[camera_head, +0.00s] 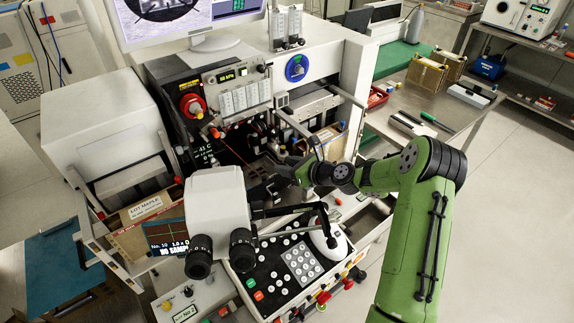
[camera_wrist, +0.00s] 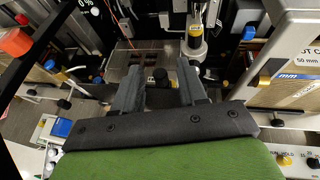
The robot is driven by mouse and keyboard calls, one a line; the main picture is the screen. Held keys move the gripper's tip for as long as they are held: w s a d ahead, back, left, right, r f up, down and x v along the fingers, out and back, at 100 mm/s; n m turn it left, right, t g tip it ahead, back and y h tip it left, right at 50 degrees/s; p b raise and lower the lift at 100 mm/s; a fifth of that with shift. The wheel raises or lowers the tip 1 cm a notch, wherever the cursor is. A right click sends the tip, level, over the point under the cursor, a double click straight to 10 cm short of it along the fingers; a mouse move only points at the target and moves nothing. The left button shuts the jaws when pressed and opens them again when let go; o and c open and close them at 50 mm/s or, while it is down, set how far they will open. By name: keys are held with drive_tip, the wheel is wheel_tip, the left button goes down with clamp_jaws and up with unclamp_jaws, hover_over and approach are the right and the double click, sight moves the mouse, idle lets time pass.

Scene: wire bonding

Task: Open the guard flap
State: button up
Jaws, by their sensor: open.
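My gripper (camera_head: 264,189) reaches left from the green arm into the front of the bonding machine (camera_head: 312,61), just behind the microscope eyepieces. In the wrist view my gripper (camera_wrist: 160,72) is open, with its two dark fingers apart. A small dark knob (camera_wrist: 159,77) shows between the fingers, and I see no finger closed on it. I cannot tell whether the knob belongs to the guard flap. The flap's outline cannot be made out with certainty against the dark work area; the microscope and my arm hide part of that area in the head view.
The white microscope (camera_head: 216,205) stands close to the left of my gripper. A keypad panel (camera_head: 300,262) and a white mouse-like control (camera_head: 328,238) lie below it. In the wrist view a metal cylinder (camera_wrist: 195,38) stands just beyond the right finger.

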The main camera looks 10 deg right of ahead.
drive_tip(key=shift+w+a, duration=0.1)
drive_tip(key=shift+w, duration=0.05)
clamp_jaws()
drive_tip(key=shift+f, duration=0.15)
